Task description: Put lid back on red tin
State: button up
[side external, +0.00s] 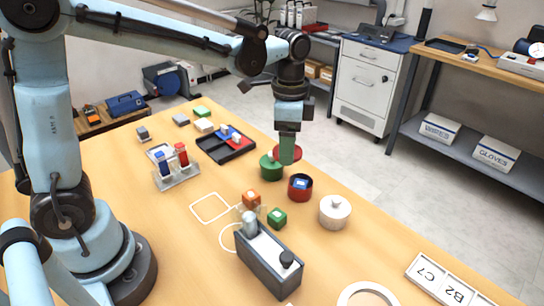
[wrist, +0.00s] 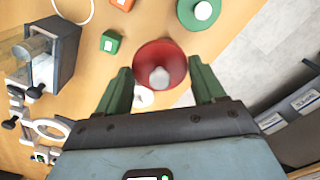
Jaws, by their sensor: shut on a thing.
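The red lid (side external: 294,151) is held level above the table by my gripper (side external: 287,160). In the wrist view the red lid (wrist: 160,55) sits between the two green fingers of my gripper (wrist: 160,68), its grey knob facing the camera. The fingers are closed on its rim. The red tin (side external: 300,189) stands open on the table with a blue item inside. It is lower in the side view than the lid and apart from it. In the wrist view the tin is not visible, apparently hidden behind the lid.
A green cube (side external: 277,218), an orange cube (side external: 251,199) and a grey boxy device (side external: 267,258) are nearby. The table edge runs behind the tins.

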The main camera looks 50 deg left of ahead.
jog(key=shift+w+d+f, duration=0.4)
jog(key=shift+f, duration=0.8)
jog(key=shift+w+d+f, duration=0.35)
jog(key=shift+w+f, duration=0.05)
jog(key=shift+f, duration=0.75)
jog(key=shift+w+d+f, duration=0.4)
jog(key=shift+f, duration=0.8)
jog(key=shift+f, duration=0.2)
jog(key=o, duration=1.1)
jog(key=shift+r, duration=0.15)
jog(key=shift+r, duration=3.35)
jog(key=shift+c, duration=0.2)
